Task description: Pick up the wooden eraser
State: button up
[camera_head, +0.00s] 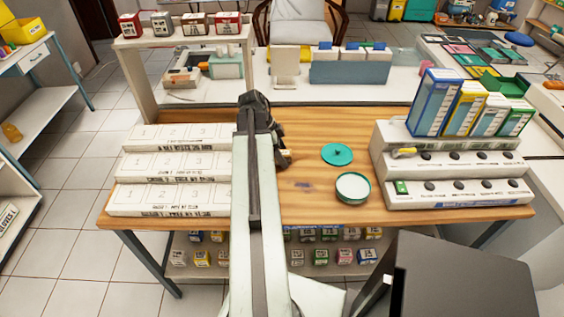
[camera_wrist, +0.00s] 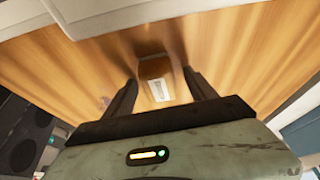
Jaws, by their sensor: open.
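The wooden eraser (camera_wrist: 153,69) shows in the wrist view as a small brown block with a white label on its near part. It lies on the wooden table (camera_head: 330,115). My gripper (camera_wrist: 164,84) is open, with one dark finger to the left of the eraser and one to the right. Gaps show between the fingers and the block, and nothing is held. In the head view my gripper (camera_head: 280,150) is over the middle of the table, and my arm hides the eraser there.
Right of my gripper lie a green lid (camera_head: 337,154) and a round green-rimmed dish (camera_head: 353,188). A white stepped rack with boxes (camera_head: 445,190) stands at the right. White numbered steps (camera_head: 170,199) stand at the left.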

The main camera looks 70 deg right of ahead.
aim_at(282, 152)
grip_shut()
notch_tip(282, 152, up, 10)
jog(key=p, duration=1)
jog(key=shift+r+p, duration=0.1)
jog(key=shift+p, duration=0.25)
